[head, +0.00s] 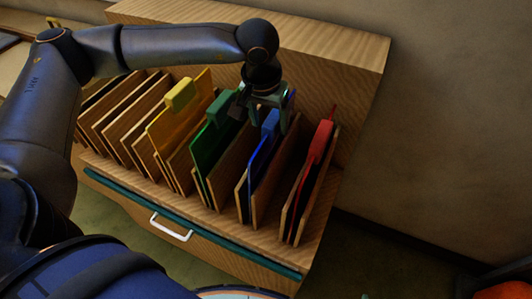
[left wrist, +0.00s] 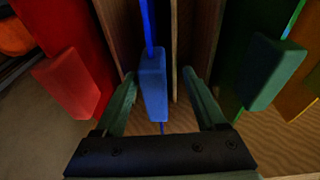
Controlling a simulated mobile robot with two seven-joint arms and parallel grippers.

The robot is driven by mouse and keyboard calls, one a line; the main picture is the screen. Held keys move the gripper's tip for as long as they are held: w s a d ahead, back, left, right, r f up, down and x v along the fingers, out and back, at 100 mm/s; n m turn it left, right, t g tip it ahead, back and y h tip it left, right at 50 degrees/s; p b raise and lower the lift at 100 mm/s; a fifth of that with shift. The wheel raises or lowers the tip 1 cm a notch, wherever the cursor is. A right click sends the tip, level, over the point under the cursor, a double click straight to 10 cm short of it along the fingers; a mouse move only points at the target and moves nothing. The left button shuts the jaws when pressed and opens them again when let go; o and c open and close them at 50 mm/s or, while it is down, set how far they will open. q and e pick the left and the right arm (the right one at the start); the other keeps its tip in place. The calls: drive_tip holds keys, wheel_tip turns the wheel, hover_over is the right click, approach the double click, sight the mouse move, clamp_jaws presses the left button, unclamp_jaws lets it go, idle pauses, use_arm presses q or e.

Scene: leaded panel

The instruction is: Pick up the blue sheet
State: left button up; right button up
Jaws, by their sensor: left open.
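The blue sheet (head: 259,163) stands on edge in a slot of the wooden rack, with a blue block-shaped tab (head: 270,124) on its top edge. My left gripper (head: 269,108) is over this tab, pointing down, and partly hides it. In the left wrist view my left gripper (left wrist: 161,76) is open, with the blue tab (left wrist: 152,85) between its two fingers, closer to the left finger. No grip on the tab shows. The blue sheet is seen edge-on there as a thin line. My right gripper is not in view.
The wooden rack (head: 230,228) has several upright dividers. A green sheet (head: 205,150) and a yellow sheet (head: 168,128) stand left of the blue one, a red sheet (head: 312,155) to the right. A white drawer handle (head: 171,228) is on the front. A wall rises behind.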

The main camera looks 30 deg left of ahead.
use_arm(q)
drive_tip(key=shift+g, duration=0.3)
drive_tip(key=f, duration=0.6)
drive_tip(key=shift+w+a+p, duration=0.15)
drive_tip(key=shift+w+p, duration=0.15)
drive_tip(key=shift+w, duration=0.25)
drive_tip(key=c, duration=0.5)
clamp_jaws()
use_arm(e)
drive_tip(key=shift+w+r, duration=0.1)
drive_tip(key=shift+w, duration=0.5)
